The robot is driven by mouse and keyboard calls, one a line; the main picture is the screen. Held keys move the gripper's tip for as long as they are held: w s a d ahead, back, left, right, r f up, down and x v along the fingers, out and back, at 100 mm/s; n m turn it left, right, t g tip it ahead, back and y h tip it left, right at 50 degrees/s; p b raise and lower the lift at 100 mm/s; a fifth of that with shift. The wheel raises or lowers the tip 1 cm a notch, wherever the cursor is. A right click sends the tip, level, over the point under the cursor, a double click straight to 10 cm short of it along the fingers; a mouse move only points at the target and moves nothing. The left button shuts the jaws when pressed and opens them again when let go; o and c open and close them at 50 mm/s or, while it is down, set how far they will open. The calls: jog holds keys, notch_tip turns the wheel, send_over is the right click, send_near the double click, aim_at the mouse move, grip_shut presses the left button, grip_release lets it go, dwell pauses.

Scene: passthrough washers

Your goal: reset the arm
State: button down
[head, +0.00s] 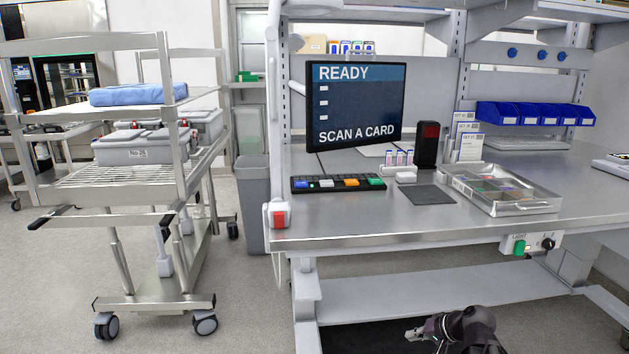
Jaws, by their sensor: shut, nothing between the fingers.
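My gripper (412,335) shows at the bottom of the head view, low in front of the workbench's lower shelf. It is shut and empty, with its fingers pointing left. The dark arm end (465,328) is behind it to the right. Most of my arm is below the picture's edge. The gripper is apart from the bench and well below its top.
The steel workbench (340,228) carries a screen (356,105), a button strip (338,183), a black scanner (427,146) and a clear tray (540,207). Its lower shelf (430,290) is bare. A wheeled cart (160,290) stands left, with open floor (250,310) between.

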jog(key=shift+s+a+f+n+g+h+p, duration=0.5)
jog(key=shift+s+a+f+n+g+h, duration=2.2)
jog(key=shift+s+a+h, duration=1.4)
notch_tip(320, 180, up, 31)
jog(key=p, duration=3)
jog(key=shift+s+a+m+g+y+p, duration=0.25)
jog(key=shift+s+m+g+y+p, duration=0.05)
jog(key=shift+s+m+y+p, duration=0.1)
